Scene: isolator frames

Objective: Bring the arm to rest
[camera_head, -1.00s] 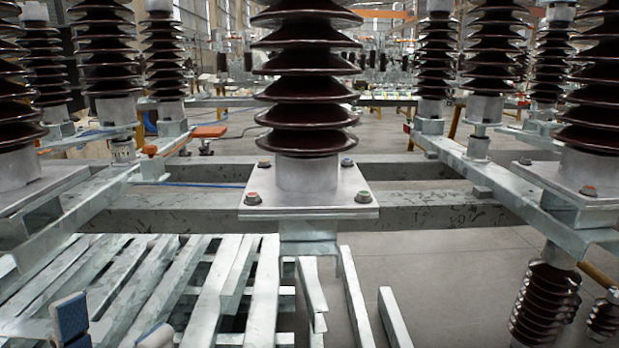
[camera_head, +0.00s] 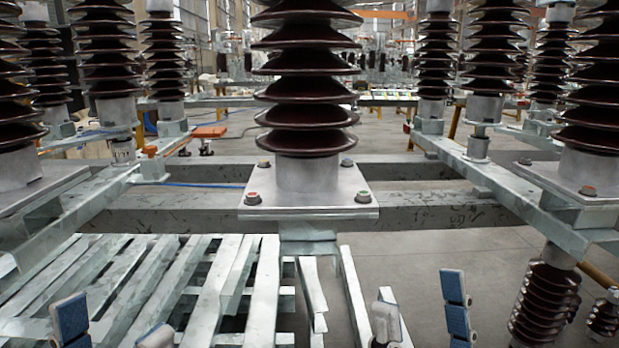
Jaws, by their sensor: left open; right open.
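My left gripper (camera_head: 112,330) shows at the bottom left edge, in front of the slatted metal bars. Its two fingertips, one with a blue pad, stand apart with nothing between them. My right gripper (camera_head: 420,312) shows at the bottom, right of centre. Its fingertips stand wide apart and empty, one with blue pads facing the camera. The lower parts of both grippers and both arms are cut off by the frame.
A dark ribbed insulator (camera_head: 306,90) stands upright on a bolted metal plate (camera_head: 309,204) in the centre. More insulators stand on steel beams (camera_head: 90,205) at both sides. Galvanised slats (camera_head: 262,290) lie at the lower left. Grey floor (camera_head: 460,255) is open at right of centre.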

